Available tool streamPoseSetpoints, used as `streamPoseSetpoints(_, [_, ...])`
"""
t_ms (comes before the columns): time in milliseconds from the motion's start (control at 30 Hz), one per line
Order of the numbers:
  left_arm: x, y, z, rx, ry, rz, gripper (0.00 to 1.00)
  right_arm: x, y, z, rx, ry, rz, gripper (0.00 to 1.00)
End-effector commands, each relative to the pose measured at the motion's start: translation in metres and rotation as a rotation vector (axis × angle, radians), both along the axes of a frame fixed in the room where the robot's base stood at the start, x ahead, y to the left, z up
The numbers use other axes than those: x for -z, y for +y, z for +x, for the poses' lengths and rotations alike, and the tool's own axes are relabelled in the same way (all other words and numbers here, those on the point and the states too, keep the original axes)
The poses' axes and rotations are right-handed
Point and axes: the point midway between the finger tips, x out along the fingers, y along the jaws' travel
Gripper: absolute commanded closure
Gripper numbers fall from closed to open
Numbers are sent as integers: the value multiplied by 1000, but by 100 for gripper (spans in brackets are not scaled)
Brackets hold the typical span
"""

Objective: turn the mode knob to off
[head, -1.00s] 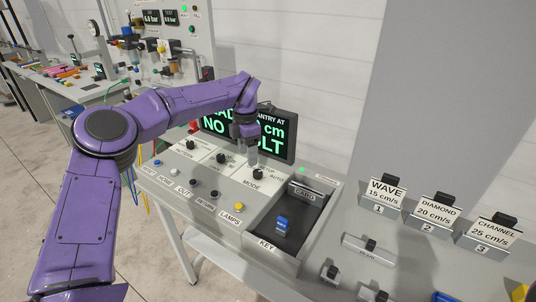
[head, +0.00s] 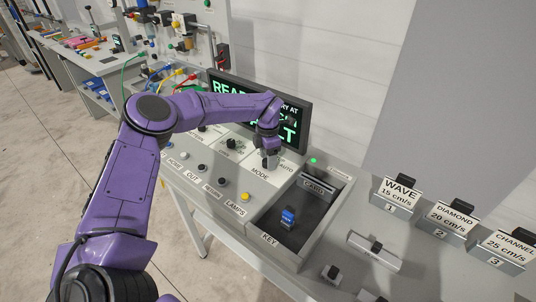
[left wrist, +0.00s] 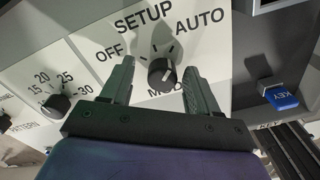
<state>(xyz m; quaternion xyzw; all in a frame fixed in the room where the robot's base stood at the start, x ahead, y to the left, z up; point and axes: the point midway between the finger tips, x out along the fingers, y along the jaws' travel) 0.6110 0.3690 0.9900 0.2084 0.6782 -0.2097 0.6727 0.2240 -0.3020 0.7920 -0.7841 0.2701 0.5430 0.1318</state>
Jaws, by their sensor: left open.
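The black mode knob (left wrist: 161,73) shows in the left wrist view on a pale panel, with OFF at its left, SETUP above and AUTO at its upper right. A pale mark shows on its right side; I cannot tell surely which label it points to. My left gripper (left wrist: 159,68) is open, with one finger on each side of the knob and gaps between. In the head view my left gripper (head: 270,160) is over the MODE label area of the console and hides the knob. My right gripper is not in view.
A blue key (head: 288,216) sits in a dark recess right of the console buttons. A display with green text (head: 293,112) stands behind my gripper. WAVE, DIAMOND and CHANNEL blocks (head: 397,195) are at the right.

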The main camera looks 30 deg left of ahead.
Motion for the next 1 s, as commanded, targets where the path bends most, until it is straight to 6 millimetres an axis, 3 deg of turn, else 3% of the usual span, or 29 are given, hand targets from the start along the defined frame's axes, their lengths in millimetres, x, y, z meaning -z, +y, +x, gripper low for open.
streamPoseSetpoints(167, [0,0,1,0,-1,-1,40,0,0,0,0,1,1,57])
streamPoseSetpoints(367, [0,-1,1,2,-1,-1,96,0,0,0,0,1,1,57])
streamPoseSetpoints(667, [2,-3,1,-17,-2,-1,96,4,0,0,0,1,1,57])
streamPoseSetpoints(1000, [5,-3,1,-210,-3,-1,96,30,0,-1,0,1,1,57])
